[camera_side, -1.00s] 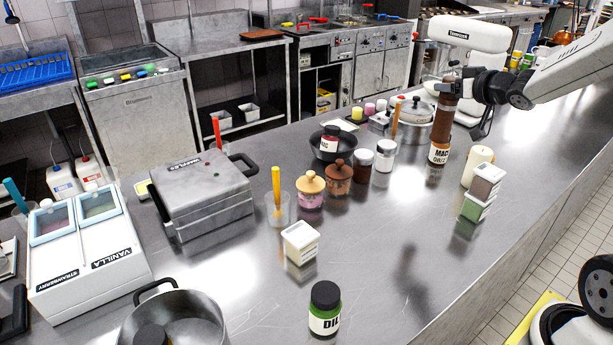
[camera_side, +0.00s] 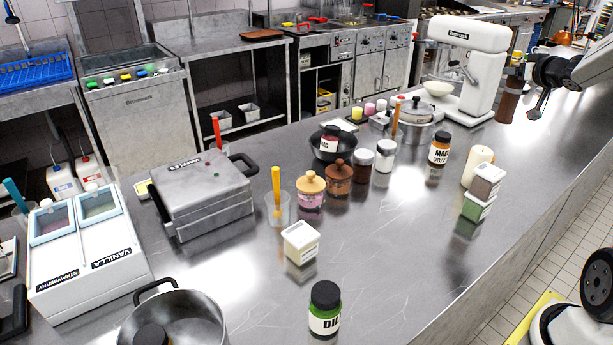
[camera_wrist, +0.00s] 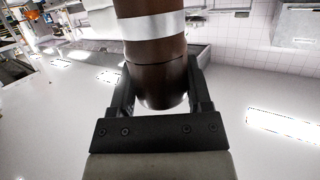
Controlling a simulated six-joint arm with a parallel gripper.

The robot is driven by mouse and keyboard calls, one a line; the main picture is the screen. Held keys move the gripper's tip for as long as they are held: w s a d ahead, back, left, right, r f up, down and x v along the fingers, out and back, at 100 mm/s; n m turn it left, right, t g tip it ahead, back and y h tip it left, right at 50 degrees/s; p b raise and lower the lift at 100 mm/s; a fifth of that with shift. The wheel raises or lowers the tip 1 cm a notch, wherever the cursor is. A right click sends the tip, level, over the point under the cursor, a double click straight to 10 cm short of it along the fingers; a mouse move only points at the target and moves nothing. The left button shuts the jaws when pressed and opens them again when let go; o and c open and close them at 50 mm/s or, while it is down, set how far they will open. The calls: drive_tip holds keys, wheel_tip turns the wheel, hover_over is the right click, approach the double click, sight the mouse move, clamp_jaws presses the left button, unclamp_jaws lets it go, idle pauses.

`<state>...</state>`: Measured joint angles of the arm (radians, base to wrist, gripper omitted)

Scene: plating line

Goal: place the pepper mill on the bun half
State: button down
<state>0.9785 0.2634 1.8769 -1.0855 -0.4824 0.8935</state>
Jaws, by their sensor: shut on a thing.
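The pepper mill (camera_side: 508,104) is a dark brown cylinder, held roughly upright beside the white mixer at the far right end of the counter in the side view. My gripper (camera_side: 516,72) is shut on its upper part. In the wrist view the pepper mill (camera_wrist: 153,58) has a pale silver band and sits between both fingers of my gripper (camera_wrist: 160,88). I cannot tell whether its lower end touches the counter. I cannot make out a bun half in either view.
The white mixer (camera_side: 468,65) stands just left of the mill. A jar labelled MACE (camera_side: 439,150), a candle (camera_side: 478,162), stacked tubs (camera_side: 482,192) and a lidded pot (camera_side: 415,128) stand nearer. The front middle of the steel counter (camera_side: 400,250) is clear.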

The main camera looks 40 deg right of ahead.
drive_tip(key=s+d+f, duration=0.2)
drive_tip(key=d+f, duration=0.1)
drive_tip(key=f, duration=0.2)
drive_tip(key=shift+d+m+h, duration=0.3)
drive_tip(key=w+d+f, duration=0.9)
drive_tip(key=shift+w+d+f, duration=0.2)
drive_tip(key=shift+d, duration=0.1)
idle(0.6)
